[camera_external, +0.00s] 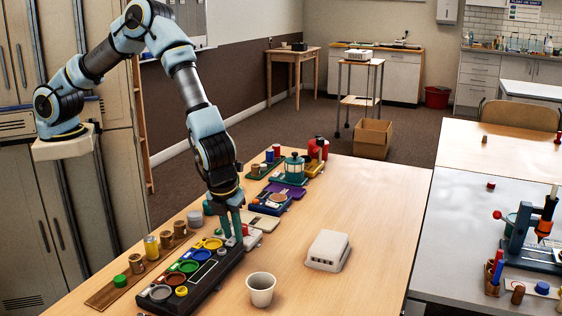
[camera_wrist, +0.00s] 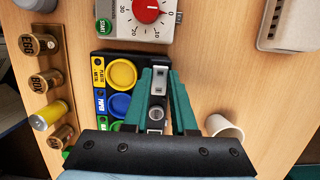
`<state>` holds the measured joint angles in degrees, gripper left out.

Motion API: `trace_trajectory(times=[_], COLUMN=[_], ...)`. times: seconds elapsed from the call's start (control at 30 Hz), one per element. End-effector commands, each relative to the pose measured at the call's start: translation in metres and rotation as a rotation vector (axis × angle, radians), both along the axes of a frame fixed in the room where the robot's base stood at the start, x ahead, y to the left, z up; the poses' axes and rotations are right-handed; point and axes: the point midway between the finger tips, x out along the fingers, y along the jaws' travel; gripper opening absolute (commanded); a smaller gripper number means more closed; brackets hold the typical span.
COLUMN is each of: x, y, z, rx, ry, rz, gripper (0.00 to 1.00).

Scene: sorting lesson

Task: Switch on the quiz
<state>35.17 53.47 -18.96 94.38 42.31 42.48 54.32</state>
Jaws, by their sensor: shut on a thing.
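The quiz board (camera_external: 205,287) is a long black panel with coloured round wells and small labels, lying on the wooden table. Its yellow and blue wells (camera_wrist: 121,74) show in the wrist view. My gripper (camera_external: 232,237) points down at the board's far right part. In the wrist view my gripper (camera_wrist: 160,72) has its teal fingers close together around a small silver-grey switch (camera_wrist: 159,82), and is shut on it. A round metal button (camera_wrist: 155,113) shows on the board between the fingers. The fingers hide part of the board, and the switch's position is unclear.
A grey timer (camera_wrist: 140,28) with a red dial stands just beyond the board. A white cup (camera_external: 261,290) stands close on the right, and a white box (camera_external: 328,251) farther right. A wooden rack (camera_external: 106,296) with several small cans lies left. Table is clear between cup and box.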

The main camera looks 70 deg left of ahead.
Motion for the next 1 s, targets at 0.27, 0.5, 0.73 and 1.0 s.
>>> trace_trajectory(times=[0.27, 0.5, 0.73, 1.0], x=[-0.0023, -0.0021, -0.002, -0.0019], y=[-0.0019, -0.0014, -0.0015, -0.0016], z=[-0.0012, -0.0006, -0.0003, 0.0001], rx=[0.059, 0.06, 0.061, 0.06], ry=[-0.06, -0.06, -0.06, -0.06], rz=[0.001, 0.002, 0.001, 0.002], gripper=[0.0, 0.0, 0.46, 0.55])
